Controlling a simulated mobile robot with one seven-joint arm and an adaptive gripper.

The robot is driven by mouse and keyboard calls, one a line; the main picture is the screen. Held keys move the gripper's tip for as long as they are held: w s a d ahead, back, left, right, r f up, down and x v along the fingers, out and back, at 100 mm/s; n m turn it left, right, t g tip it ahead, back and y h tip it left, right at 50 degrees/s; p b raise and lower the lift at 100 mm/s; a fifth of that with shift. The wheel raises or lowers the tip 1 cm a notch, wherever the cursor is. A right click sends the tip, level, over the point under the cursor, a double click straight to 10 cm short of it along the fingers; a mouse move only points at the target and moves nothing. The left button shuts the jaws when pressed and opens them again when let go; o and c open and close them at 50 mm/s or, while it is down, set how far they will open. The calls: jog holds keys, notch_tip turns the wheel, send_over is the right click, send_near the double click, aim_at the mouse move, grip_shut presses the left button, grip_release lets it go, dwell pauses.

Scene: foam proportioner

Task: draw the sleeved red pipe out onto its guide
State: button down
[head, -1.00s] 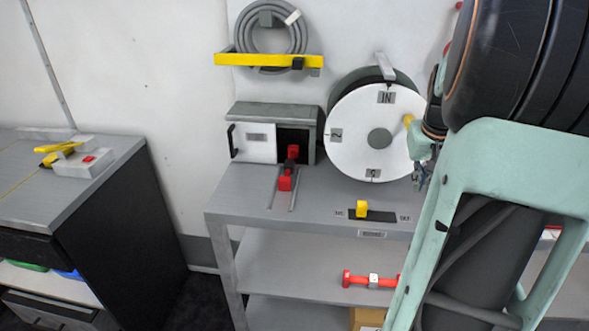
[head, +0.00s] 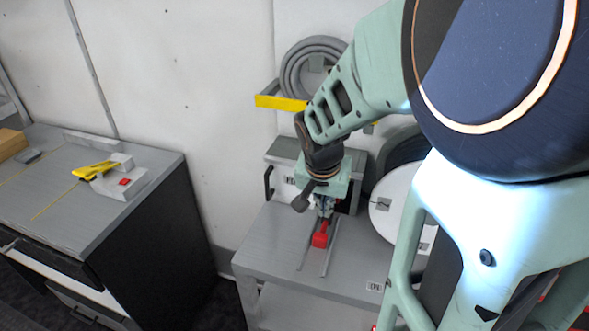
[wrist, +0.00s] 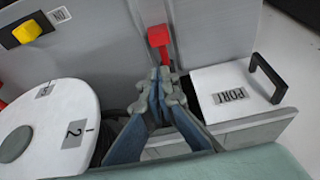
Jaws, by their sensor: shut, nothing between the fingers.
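The red pipe's block-shaped end (head: 320,239) lies between the two thin rails of the guide (head: 332,254) on the grey bench, in front of the port box. It also shows in the wrist view (wrist: 159,37), just beyond my fingertips. My gripper (head: 325,208) points down over the pipe's line, close to the port opening. In the wrist view my fingertips (wrist: 164,80) are together and appear empty. The dark sleeve and the rest of the pipe are hidden behind my fingers. I cannot tell whether the fingers touch the pipe.
The port box has a white panel marked PORT (wrist: 235,93) with a black handle (wrist: 267,78). A white numbered disc (wrist: 45,125) stands beside it. A yellow knob (wrist: 27,31) sits at the wrist view's upper left. A yellow bracket (head: 281,103) holds a coiled hose (head: 295,68) above.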

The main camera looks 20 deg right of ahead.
aim_at(324, 231)
jog(key=x, duration=1)
jog(key=shift+a, duration=0.2)
